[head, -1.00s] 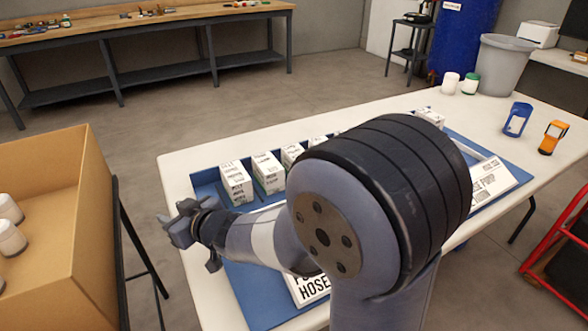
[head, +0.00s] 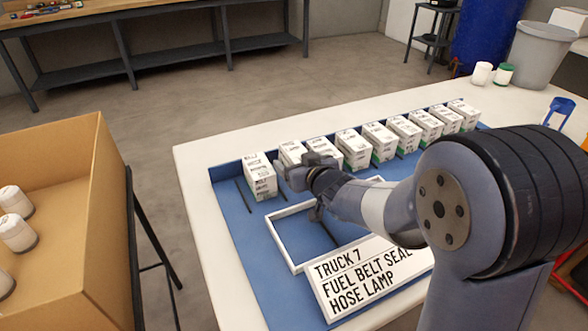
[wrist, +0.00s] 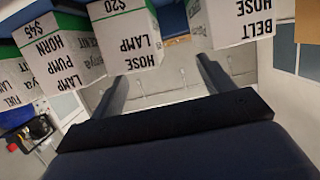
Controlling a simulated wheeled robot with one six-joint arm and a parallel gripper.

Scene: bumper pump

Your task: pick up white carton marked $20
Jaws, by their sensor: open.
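In the wrist view, where the lettering is upside down, the white carton marked $20 (wrist: 126,40) has a green band and the words HOSE and LAMP. It is at the top, left of centre. My gripper (wrist: 163,66) is open and empty, with its fingers apart below the cartons; the left finger is close below the $20 carton. In the head view my gripper (head: 308,172) is in front of the left part of the carton row and partly covers it. I cannot tell there which carton is marked $20.
A carton reading BELT HOSE (wrist: 238,22) and one marked $45 (wrist: 62,55) flank it. Cartons stand along the back of a blue mat (head: 232,225). A white frame (head: 283,252) and a TRUCK 7 sign (head: 372,280) lie in front. A cardboard box (head: 75,200) stands left.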

